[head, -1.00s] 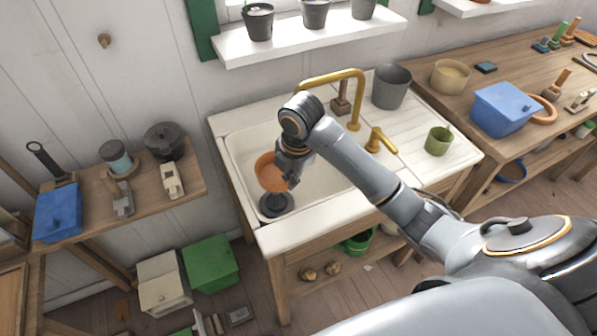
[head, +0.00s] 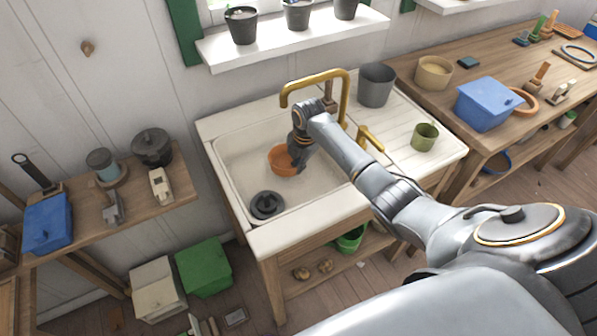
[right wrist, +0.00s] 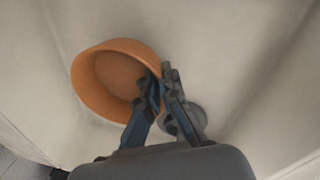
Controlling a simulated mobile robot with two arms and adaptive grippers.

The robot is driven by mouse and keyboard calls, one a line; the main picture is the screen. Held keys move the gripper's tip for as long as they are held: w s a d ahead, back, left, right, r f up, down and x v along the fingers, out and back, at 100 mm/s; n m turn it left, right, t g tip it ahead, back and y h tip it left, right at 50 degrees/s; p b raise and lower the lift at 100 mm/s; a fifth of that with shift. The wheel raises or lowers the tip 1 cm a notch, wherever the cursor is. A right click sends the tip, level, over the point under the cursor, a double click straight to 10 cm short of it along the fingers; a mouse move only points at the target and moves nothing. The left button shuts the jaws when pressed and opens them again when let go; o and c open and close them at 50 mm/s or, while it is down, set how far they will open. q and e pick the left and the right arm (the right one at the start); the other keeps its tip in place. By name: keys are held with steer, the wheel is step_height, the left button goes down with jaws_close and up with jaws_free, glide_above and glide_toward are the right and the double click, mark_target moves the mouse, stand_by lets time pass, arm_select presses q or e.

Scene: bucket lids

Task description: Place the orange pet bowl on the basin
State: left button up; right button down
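The orange pet bowl (head: 281,163) is inside the white sink basin (head: 232,160), roughly level, near its floor; I cannot tell whether it touches. My right gripper (head: 298,158) reaches down into the basin at the bowl's right side. In the right wrist view, the right gripper's fingers (right wrist: 159,88) are close together with the rim of the bowl (right wrist: 112,80) between them. A dark round plunger-like piece (head: 267,205) stands in the basin's front corner, apart from the bowl. My left gripper is not in view.
A brass faucet (head: 318,82) arches over the back of the basin, close to my right arm. A grey pot (head: 376,85) and a green cup (head: 425,137) stand on the drainboard to the right. The basin's left part is clear.

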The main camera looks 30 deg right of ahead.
mark_target(297, 179)
steer(key=shift+f, duration=1.45)
steer(key=shift+s, duration=0.1)
steer(key=shift+f, duration=0.2)
steer(key=c, duration=1.5)
jaws_free()
steer(key=shift+r, duration=0.5)
steer(key=r, duration=0.3)
steer(key=s+r, duration=0.1)
steer(key=r, duration=0.7)
steer(key=shift+s+d+r, duration=0.15)
steer(key=shift+s+d, duration=0.1)
steer(key=shift+s, duration=0.05)
